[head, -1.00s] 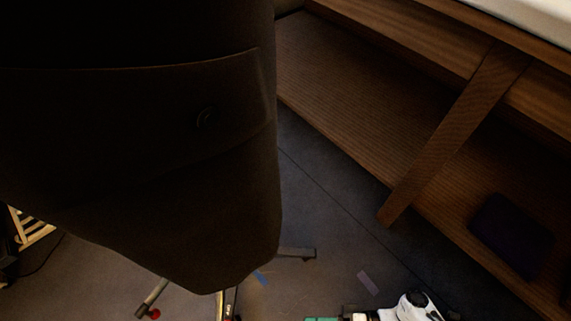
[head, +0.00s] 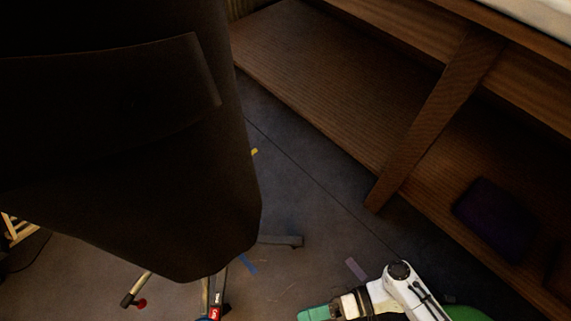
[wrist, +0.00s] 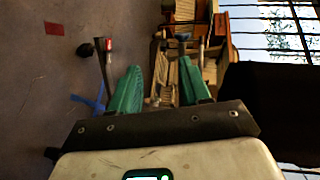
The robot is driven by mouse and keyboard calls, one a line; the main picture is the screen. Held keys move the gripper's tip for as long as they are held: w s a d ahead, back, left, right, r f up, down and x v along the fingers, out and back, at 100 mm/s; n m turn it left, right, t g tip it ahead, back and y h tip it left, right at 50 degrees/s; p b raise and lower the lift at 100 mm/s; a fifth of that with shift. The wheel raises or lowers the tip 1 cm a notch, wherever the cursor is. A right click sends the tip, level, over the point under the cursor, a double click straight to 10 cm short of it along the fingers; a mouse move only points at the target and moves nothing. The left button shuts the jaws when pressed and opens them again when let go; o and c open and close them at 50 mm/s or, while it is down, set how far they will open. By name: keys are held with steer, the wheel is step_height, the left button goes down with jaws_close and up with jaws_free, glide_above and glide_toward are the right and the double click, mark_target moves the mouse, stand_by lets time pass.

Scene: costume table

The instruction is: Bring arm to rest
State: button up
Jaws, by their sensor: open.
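My arm shows at the bottom right of the head view, white with black bands and green finger parts. My gripper (wrist: 158,88) fills the lower middle of the wrist view. Its two green fingers stand apart with nothing between them, so it is open and empty. In the head view only part of the gripper (head: 318,313) shows, cut off by the bottom edge.
A large dark draped garment (head: 110,140) hangs close on the left. A wooden shelf unit (head: 325,75) runs along the right, holding a dark folded item (head: 494,215). Wooden furniture (wrist: 185,50) lies beyond the fingers.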

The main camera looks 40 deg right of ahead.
steer(key=w+d+r+n+g+h, duration=0.25)
steer(key=w+d+r+h, duration=0.2)
steer(key=d+h, duration=0.35)
steer(key=w+d+r+n+g+h, duration=0.2)
steer(key=w+d+r+g+h, duration=0.15)
steer(key=d+r+h, duration=0.45)
step_height(320, 180, up, 26)
steer(key=d+g+y+p, duration=0.1)
steer(key=y+p, duration=0.1)
steer(key=p, duration=2.7)
steer(key=shift+s+d+p, duration=0.25)
steer(key=shift+s+p, duration=0.05)
steer(key=shift+s, duration=0.15)
steer(key=shift+a+n, duration=0.1)
steer(key=shift+n, duration=0.15)
steer(key=shift+c, duration=0.4)
